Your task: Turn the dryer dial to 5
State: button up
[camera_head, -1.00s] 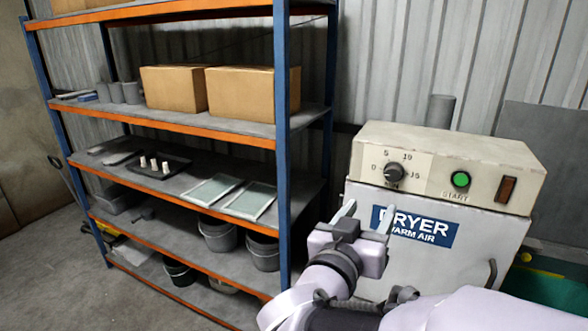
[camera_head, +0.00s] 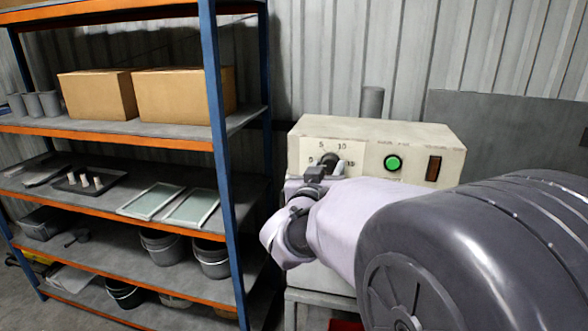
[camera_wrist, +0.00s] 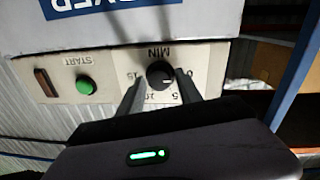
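The dryer (camera_head: 445,143) has a cream control panel with a round black dial (camera_head: 329,160) at its left end. The dial also shows in the wrist view (camera_wrist: 160,74), which sees the panel upside down, with the numbers 0, 5, 10 and 15 around it. A pale mark on the dial seems to face the 0 side. My gripper (camera_head: 322,174) is in front of the dial in the head view. In the wrist view its fingers (camera_wrist: 159,76) are open, one on each side of the dial. I cannot tell whether they touch it.
A green START button (camera_head: 393,162) and a dark red-brown switch (camera_head: 433,168) sit to the right of the dial. A blue and orange shelf rack (camera_head: 222,150) with boxes, trays and buckets stands at the left. My arm covers much of the dryer's front.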

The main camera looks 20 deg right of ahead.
grip_shut()
jog(key=shift+f+m+b, duration=0.15)
jog(key=shift+m+b, duration=0.9)
jog(key=shift+m, duration=0.05)
jog(key=m+b, duration=0.2)
jog(key=m, duration=0.1)
jog(key=shift+y, duration=0.3)
jog(key=m+b, duration=0.3)
jog(key=m, duration=0.3)
jog(key=shift+r, duration=0.2)
jog(key=shift+y, duration=0.3)
jog(key=shift+o, duration=2)
grip_release()
